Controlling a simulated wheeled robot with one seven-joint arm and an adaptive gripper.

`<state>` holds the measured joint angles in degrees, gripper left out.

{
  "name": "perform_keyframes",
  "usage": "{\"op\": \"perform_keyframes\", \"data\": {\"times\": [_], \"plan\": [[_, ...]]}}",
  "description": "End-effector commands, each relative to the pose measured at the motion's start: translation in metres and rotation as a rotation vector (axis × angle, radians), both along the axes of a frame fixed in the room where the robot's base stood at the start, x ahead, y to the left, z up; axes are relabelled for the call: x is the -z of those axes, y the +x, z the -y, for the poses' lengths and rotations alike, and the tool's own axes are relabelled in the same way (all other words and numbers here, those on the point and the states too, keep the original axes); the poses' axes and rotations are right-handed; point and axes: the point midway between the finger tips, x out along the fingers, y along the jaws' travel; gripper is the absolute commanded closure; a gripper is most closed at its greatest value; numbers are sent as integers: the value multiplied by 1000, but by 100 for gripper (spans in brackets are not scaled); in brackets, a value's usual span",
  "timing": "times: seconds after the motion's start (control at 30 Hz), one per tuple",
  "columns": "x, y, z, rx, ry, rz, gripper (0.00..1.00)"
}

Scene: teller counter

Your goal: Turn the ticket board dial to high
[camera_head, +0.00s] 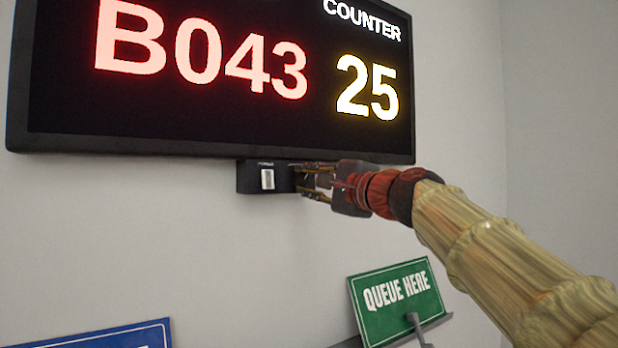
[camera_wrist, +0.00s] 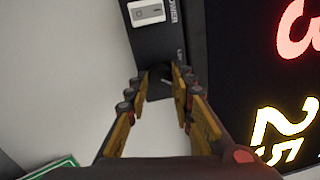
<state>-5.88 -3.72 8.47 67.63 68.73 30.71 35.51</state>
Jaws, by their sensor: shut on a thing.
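The ticket board (camera_head: 220,120) is a black screen on the wall showing B043 and COUNTER 25. A small black control box (camera_head: 250,178) hangs under its lower edge, with a white switch (camera_head: 267,179) on its front. In the wrist view the same switch (camera_wrist: 147,13) is at the top. My gripper (camera_head: 305,181) reaches the box's right end from the right. In the wrist view my gripper (camera_wrist: 160,82) has its fingertips closed around the dark round dial (camera_wrist: 160,76). The fingers hide most of the dial, and its setting cannot be read.
A green QUEUE HERE sign (camera_head: 397,300) stands below my arm. A blue sign (camera_head: 105,337) is at the lower left. The wall (camera_head: 200,240) below the box is bare. The board's lower edge runs just above my gripper.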

Motion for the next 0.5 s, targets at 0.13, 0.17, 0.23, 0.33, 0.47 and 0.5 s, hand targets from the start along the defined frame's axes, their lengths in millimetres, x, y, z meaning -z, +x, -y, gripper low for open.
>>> {"op": "perform_keyframes", "data": {"times": [0.13, 0.17, 0.23, 0.33, 0.47, 0.5], "plan": [[-1, 0, 0, 0, 83, -57, 100], [-1, 0, 0, -1, 96, -66, 100], [0, 0, 0, -1, 125, -87, 100], [0, 0, 0, 1, 159, -109, 100], [1, 0, 0, 1, 188, -129, 100], [1, 0, 0, 1, 194, -133, 100]]}}
